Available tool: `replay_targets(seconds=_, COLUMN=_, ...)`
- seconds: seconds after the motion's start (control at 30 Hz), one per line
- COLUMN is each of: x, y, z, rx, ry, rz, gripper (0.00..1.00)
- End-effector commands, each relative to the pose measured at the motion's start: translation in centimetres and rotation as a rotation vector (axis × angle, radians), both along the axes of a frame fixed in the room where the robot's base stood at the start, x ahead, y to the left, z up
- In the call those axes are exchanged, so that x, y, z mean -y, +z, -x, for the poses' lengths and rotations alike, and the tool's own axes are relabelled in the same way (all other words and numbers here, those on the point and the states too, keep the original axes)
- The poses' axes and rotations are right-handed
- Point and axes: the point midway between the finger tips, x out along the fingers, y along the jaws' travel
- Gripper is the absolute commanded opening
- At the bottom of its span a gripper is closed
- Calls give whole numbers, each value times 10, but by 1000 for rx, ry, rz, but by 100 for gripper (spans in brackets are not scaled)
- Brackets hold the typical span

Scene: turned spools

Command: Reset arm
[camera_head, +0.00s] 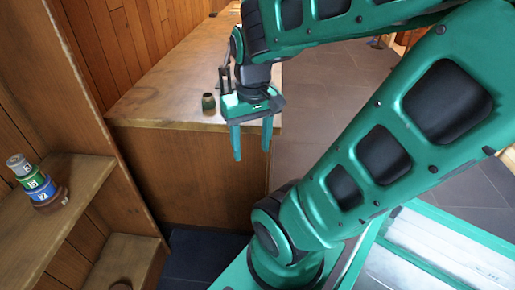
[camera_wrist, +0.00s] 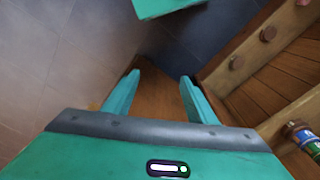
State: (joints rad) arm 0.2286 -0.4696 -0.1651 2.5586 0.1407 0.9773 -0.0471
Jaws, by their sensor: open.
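My green arm reaches across the head view from the right. My gripper (camera_head: 252,140) points downward in front of the wooden counter's edge. Its two fingers are apart and nothing is between them. In the wrist view my gripper (camera_wrist: 157,92) shows both fingers spread, with only the wooden counter side and dark floor beyond them.
A stack of numbered spools, grey, green and blue (camera_head: 36,182), stands on a shelf (camera_head: 85,178) at left. Dark tiled floor (camera_head: 325,85) lies open behind my arm.

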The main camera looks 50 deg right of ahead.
Motion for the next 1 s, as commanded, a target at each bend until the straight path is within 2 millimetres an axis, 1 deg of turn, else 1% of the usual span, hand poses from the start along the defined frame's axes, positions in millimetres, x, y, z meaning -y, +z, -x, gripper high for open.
replay_targets(seconds=0.03, x=1, y=1, z=13, rx=-16, ry=-41, rz=-16, gripper=52)
replay_targets(seconds=0.1, x=2, y=2, z=26, rx=-38, ry=-85, rz=-31, gripper=52)
replay_targets(seconds=0.2, x=2, y=2, z=33, rx=-50, ry=-109, rz=-41, gripper=52)
replay_targets(seconds=1.0, x=2, y=2, z=33, rx=-51, ry=-107, rz=-41, gripper=52)
